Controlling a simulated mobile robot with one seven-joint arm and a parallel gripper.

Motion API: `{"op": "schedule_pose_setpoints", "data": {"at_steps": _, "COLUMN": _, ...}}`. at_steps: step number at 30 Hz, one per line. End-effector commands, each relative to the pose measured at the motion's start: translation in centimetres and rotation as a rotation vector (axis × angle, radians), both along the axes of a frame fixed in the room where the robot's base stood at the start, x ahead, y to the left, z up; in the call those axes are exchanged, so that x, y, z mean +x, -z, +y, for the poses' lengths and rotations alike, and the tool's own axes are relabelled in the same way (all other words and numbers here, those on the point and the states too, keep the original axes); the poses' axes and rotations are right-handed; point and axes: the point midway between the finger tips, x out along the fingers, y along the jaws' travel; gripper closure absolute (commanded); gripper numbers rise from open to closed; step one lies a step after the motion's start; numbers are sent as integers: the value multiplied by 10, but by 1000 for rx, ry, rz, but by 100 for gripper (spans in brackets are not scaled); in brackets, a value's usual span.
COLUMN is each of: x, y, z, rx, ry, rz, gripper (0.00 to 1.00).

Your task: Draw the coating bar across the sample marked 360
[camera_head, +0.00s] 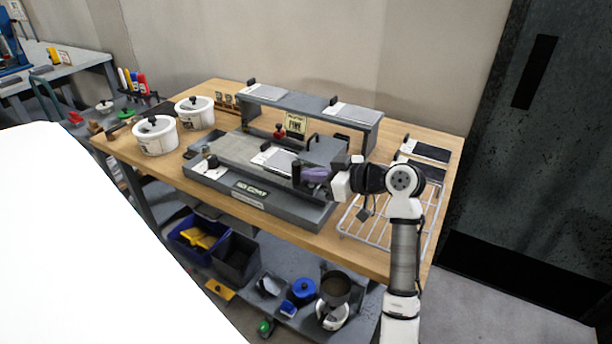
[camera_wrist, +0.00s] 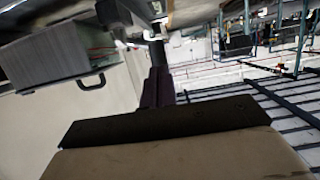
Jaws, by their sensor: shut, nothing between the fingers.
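My gripper (camera_head: 304,174), with purple fingers, is at the right part of the grey coating bench in the head view, close to a pale sample plate (camera_head: 272,160) on its bed. The fingers are shut and empty; they also show in the wrist view (camera_wrist: 155,85). Another pale plate (camera_head: 208,170) lies at the bed's left end. Two more plates, at left (camera_head: 266,91) and right (camera_head: 352,112), lie on the raised shelf. I cannot read 360 on any of them. I cannot make out the coating bar for certain; my gripper hides part of the bench.
A white wire rack (camera_head: 350,233) stands at the table's right, with dark-and-white panels (camera_head: 425,151) behind it. Two white lidded pots, front (camera_head: 155,141) and rear (camera_head: 194,116), stand at the left. The grey shelf (camera_head: 300,113) rises behind the bench. Bins and tins fill the lower shelf.

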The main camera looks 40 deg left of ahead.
Motion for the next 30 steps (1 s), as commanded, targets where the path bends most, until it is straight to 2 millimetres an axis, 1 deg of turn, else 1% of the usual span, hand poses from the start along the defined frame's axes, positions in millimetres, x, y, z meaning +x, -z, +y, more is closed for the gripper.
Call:
{"op": "schedule_pose_setpoints", "data": {"at_steps": 11, "x": 0, "y": 0, "z": 1, "rx": 0, "ry": 0, "rz": 0, "gripper": 100}}
{"op": "schedule_pose_setpoints", "data": {"at_steps": 30, "x": -5, "y": 0, "z": 19, "rx": 0, "ry": -2, "rz": 1, "gripper": 100}}
